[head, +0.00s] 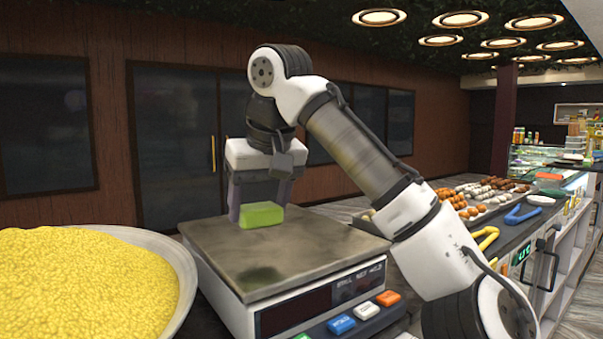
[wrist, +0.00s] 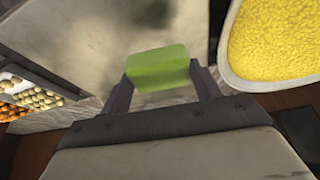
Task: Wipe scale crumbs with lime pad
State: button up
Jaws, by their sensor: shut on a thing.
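The lime pad (head: 262,215) is a small bright green block between the fingers of my gripper (head: 258,205). My gripper is shut on it, pointing down over the back part of the scale's metal plate (head: 305,262). The pad is at or just above the plate; I cannot tell if it touches. In the wrist view the lime pad (wrist: 158,68) spans the two fingertips, with the plate beyond it. A dark greenish smudge (head: 258,278) lies on the plate's front left part. Separate crumbs are too small to make out.
A wide bowl of yellow grains (head: 85,285) stands close at the scale's left. The scale's front has a dark display and coloured buttons (head: 366,310). Trays of sweets (head: 490,195), a yellow tong (head: 484,240) and a blue tong (head: 522,214) lie along the counter at right.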

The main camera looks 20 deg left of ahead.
jog(key=shift+r, duration=1.7)
